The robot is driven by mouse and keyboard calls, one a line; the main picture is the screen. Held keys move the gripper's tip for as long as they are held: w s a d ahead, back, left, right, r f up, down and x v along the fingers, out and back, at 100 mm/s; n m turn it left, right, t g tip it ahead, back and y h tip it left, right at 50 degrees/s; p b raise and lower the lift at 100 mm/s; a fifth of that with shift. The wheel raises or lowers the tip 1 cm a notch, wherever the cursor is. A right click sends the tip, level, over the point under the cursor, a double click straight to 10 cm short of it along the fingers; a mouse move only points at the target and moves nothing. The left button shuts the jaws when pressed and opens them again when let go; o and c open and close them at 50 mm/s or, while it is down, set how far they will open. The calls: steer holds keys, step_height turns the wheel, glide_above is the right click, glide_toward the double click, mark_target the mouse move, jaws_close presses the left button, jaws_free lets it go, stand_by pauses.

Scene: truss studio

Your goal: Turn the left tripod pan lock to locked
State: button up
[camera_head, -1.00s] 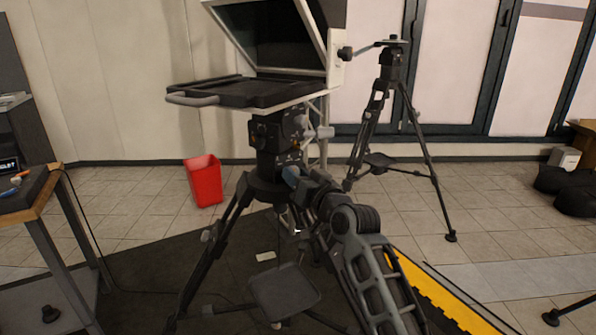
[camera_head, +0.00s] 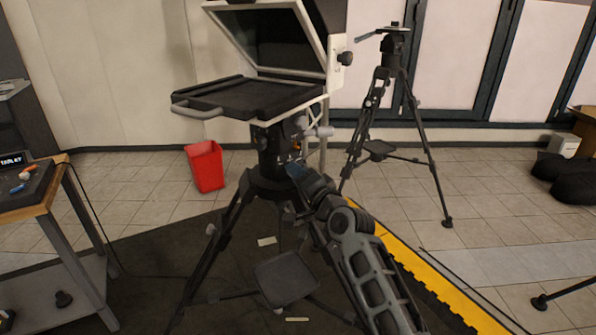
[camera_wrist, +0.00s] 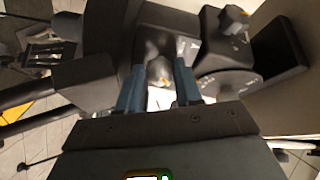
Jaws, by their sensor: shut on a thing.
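The left tripod (camera_head: 268,185) stands in the middle of the head view, with a teleprompter (camera_head: 262,92) on top. My gripper (camera_head: 297,172) reaches the tripod head from the right, below the teleprompter tray. In the wrist view, the two blue fingers of my gripper (camera_wrist: 160,68) are closed on a small grey part between them, which looks like the pan lock (camera_wrist: 157,73). My arm and fingers hide the lock in the head view. Its exact angle cannot be told. The dark tripod head housing (camera_wrist: 228,70), with a knob and white markings, is right beside the fingers.
A second tripod (camera_head: 395,110) stands behind at the right. A red bin (camera_head: 206,165) is on the floor behind at the left. A table (camera_head: 45,205) with small items is at the left edge. Tripod legs and a black platform (camera_head: 285,279) are below my arm.

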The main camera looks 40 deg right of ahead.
steer(key=shift+m, duration=0.6)
steer(key=shift+p, duration=0.3)
steer(key=o, duration=1)
steer(key=shift+o, duration=0.2)
steer(key=shift+f, duration=0.1)
